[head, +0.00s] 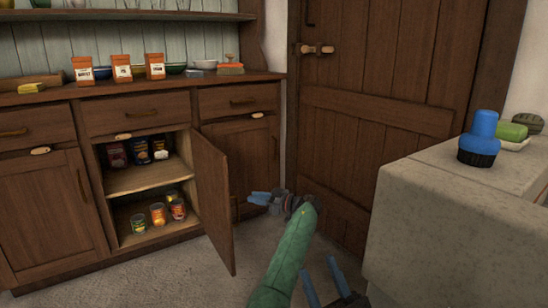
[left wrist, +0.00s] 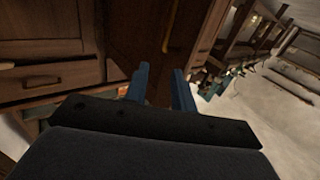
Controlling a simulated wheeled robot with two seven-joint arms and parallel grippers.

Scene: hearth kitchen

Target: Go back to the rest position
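My left gripper (head: 262,198) is at the end of the green arm, just right of the open cabinet door (head: 214,200). In the left wrist view its two blue fingers (left wrist: 160,88) stand apart with nothing seen between them. My right gripper (head: 325,280) is low at the bottom edge of the head view, its blue fingers apart and empty. The rest of the right arm is out of view.
The open cabinet (head: 150,180) holds packets above and several cans (head: 158,213) below. The dresser top carries orange-labelled packets (head: 122,68) and bowls. A stone counter (head: 430,220) at right bears a blue-handled brush (head: 480,138). A closed wooden door (head: 375,120) stands behind.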

